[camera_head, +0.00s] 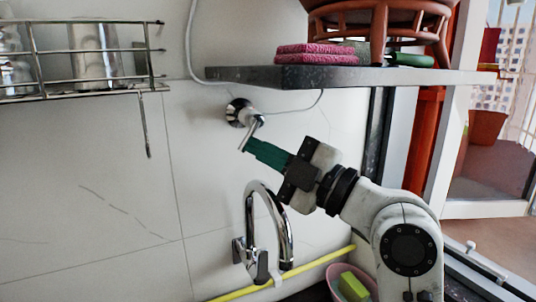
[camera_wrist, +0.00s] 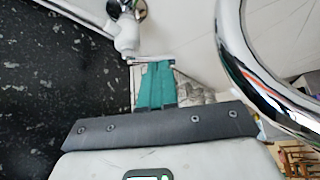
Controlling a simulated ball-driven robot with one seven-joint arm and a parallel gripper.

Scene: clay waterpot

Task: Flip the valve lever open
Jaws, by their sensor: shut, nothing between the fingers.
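The chrome valve (camera_head: 238,112) sits on the tiled wall below the shelf. Its lever (camera_head: 249,134) slants down and slightly left from the valve body. My gripper (camera_head: 252,147) has green fingers, shut with nothing between them. The fingertips are at the lower part of the lever, on its right side; I cannot tell if they touch it. In the wrist view the closed fingers (camera_wrist: 155,64) point at the lever (camera_wrist: 127,43), and the tips are very close to its end. The valve body (camera_wrist: 117,9) is partly cut off at the top there.
A dark stone shelf (camera_head: 290,76) runs above the valve, bearing pink sponges (camera_head: 316,53) and a clay pot stand (camera_head: 382,20). The curved chrome faucet (camera_head: 287,222) stands below my gripper and looms at the right of the wrist view. A wire rack (camera_head: 90,91) hangs at left.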

